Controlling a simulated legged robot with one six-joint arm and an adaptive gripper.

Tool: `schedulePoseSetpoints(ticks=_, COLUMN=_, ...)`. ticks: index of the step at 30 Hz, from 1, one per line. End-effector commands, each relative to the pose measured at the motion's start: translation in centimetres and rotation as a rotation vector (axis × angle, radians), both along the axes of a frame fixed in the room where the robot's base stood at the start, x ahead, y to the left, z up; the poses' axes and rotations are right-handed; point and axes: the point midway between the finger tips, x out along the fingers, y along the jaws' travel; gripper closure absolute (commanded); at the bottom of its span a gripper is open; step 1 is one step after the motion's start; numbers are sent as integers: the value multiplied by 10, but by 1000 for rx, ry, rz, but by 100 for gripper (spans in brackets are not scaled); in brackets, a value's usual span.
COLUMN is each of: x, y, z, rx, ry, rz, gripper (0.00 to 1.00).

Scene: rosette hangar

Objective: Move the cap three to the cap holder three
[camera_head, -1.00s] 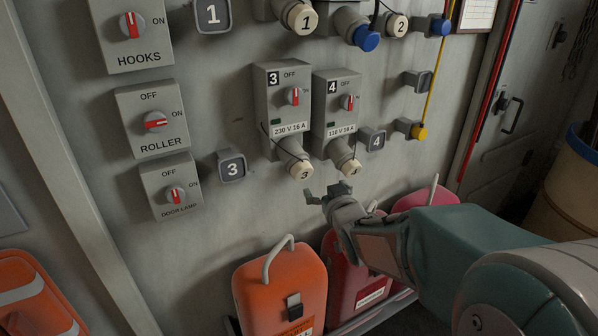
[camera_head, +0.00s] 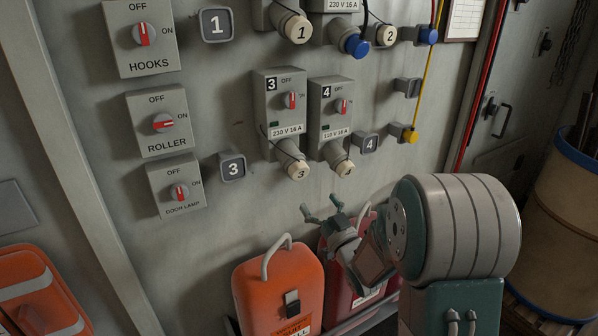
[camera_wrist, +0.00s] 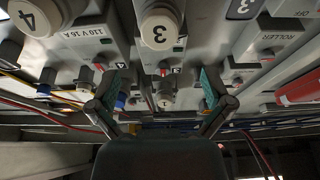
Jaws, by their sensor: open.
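The cream cap three (camera_head: 297,170) sits on the socket under the box marked 3, tethered by a dark cord. It also shows large at the top middle of the wrist view (camera_wrist: 160,27). Cap holder three (camera_head: 232,166), a grey square plate marked 3, is on the wall left of the cap. In the wrist view its face (camera_wrist: 241,8) is at the top right. My gripper (camera_head: 325,210) is open and empty, below and slightly right of cap three, apart from it. Its two fingers (camera_wrist: 158,88) are spread in the wrist view, with the cap above and between them.
Cap four (camera_head: 345,168) hangs close to the right of cap three, with holder four (camera_head: 367,145) beyond it. An orange canister (camera_head: 280,290) and a red canister (camera_head: 345,290) stand below. The door lamp switch box (camera_head: 176,186) is left of holder three.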

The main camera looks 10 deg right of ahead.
Motion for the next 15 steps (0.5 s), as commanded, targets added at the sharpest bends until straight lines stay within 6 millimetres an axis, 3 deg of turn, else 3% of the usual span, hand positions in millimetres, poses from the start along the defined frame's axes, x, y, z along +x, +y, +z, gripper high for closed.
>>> schedulePoseSetpoints(ticks=7, x=6, y=2, z=2, rx=-1, ry=1, rz=0, gripper=0)
schedulePoseSetpoints(ticks=15, x=35, y=12, z=14, rx=-2, ry=-1, rz=0, gripper=0)
